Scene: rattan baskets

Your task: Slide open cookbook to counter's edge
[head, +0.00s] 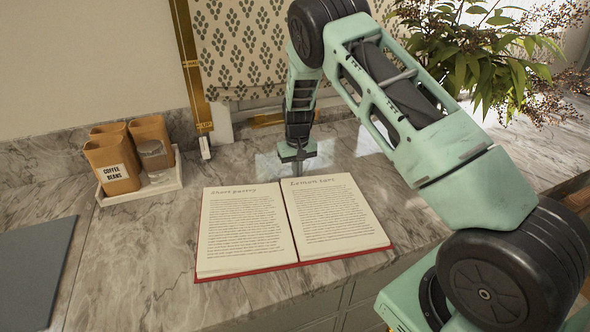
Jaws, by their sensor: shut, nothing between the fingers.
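The open cookbook (245,228) lies flat on the grey marble counter (130,255), with a red cover showing along its edges. Its left page is headed "Short pastry" and its right page "Lemon tart". Its near right corner is at or close to the counter's front edge; I cannot tell if it overhangs. My gripper (298,172) is shut and empty, pointing down just behind the book's far edge, near the spine. I cannot tell whether the fingertips touch the book.
A white tray (178,180) with brown canisters (112,165) and a glass jar (153,156) stands at the back left. A grey board (35,262) lies at the far left. A leafy plant (490,65) stands at the back right. The counter left of the book is clear.

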